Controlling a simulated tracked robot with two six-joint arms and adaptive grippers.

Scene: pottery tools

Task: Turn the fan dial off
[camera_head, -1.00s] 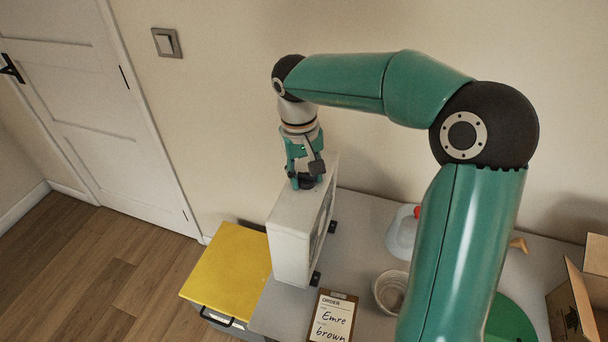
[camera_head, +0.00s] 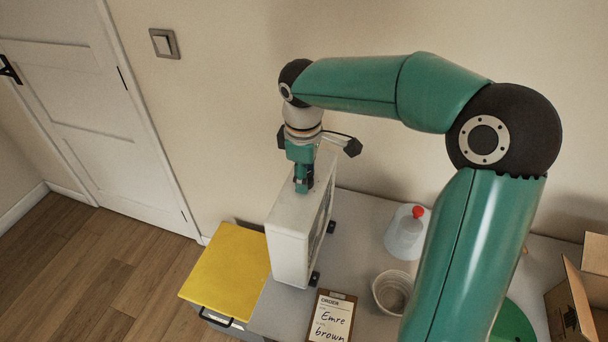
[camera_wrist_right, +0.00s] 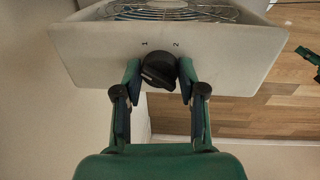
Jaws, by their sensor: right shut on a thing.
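The fan is a white box (camera_head: 291,240) standing upright on the table; its wire grille (camera_wrist_right: 172,11) shows in the right wrist view. Its black dial (camera_wrist_right: 160,70) is on the top panel, beside the marks 1 and 2. Its bar looks slanted; I cannot tell which setting it points at. My right gripper (camera_wrist_right: 158,78) has a finger on each side of the dial and is shut on it. In the head view my right gripper (camera_head: 303,186) reaches down onto the fan's top and hides the dial. A green and black part at the right wrist view's edge may be my left gripper (camera_wrist_right: 309,62).
A yellow-lidded bin (camera_head: 228,270) stands left of the table. The wall is close behind the fan.

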